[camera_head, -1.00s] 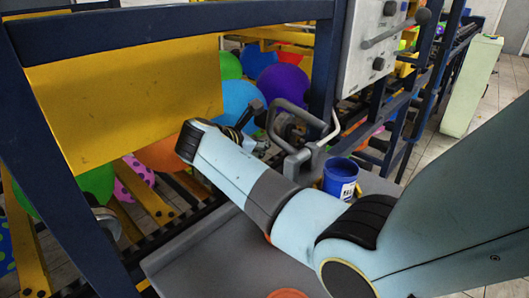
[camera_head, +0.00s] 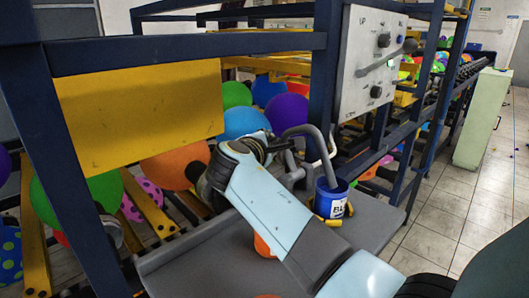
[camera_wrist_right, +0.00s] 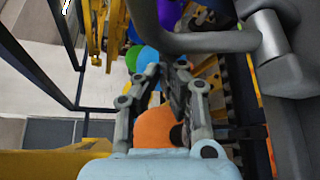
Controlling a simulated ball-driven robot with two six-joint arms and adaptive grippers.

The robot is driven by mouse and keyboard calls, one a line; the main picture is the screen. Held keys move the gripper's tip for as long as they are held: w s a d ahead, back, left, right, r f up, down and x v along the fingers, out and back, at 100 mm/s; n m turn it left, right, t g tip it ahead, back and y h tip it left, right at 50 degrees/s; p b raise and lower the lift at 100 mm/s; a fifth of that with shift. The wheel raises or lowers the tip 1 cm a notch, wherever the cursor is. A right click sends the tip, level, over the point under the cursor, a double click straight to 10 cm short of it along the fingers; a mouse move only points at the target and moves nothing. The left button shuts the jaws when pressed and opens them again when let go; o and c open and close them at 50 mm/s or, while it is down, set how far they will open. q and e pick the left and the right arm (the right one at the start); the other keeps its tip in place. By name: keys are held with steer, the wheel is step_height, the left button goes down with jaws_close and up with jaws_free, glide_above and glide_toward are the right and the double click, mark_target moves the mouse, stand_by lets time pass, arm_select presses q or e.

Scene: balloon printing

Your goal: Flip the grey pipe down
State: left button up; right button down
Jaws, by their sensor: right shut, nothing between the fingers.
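The grey pipe (camera_head: 320,147) arches over in the head view, and its free end points down into or just over the blue bucket (camera_head: 329,197). The bucket has a white label and stands on the grey table. In the right wrist view the pipe (camera_wrist_right: 200,43) crosses the top, with a lighter metal section (camera_wrist_right: 268,36) at right. My right gripper (camera_head: 282,144) is shut and empty, just left of the pipe in the head view. In the wrist view its fingers (camera_wrist_right: 166,72) are below the pipe. Contact cannot be told. My left gripper is out of view.
A grey table (camera_head: 205,262) lies below my right arm. A dark blue frame (camera_head: 325,75) with a control panel (camera_head: 372,60) and a yellow panel (camera_head: 140,115) stands behind. Several balloons (camera_head: 243,122) lie inside the frame. Open floor (camera_head: 460,215) is at right.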

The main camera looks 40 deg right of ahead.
mark_target(284, 135)
steer(key=s+m+b, duration=0.1)
steer(key=b, duration=0.1)
steer(key=s+r+m+t+h+b, duration=0.1)
steer(key=b, duration=0.1)
steer(key=s+m+t+b, duration=0.1)
steer(key=b, duration=0.1)
steer(key=shift+s+d+r+m+h, duration=0.2)
steer(key=shift+s+m+h, duration=0.1)
steer(key=shift+h, duration=0.1)
steer(key=shift+s+r+m+b, duration=0.2)
steer(key=shift+s+m+b, duration=0.1)
steer(key=shift+b, duration=0.05)
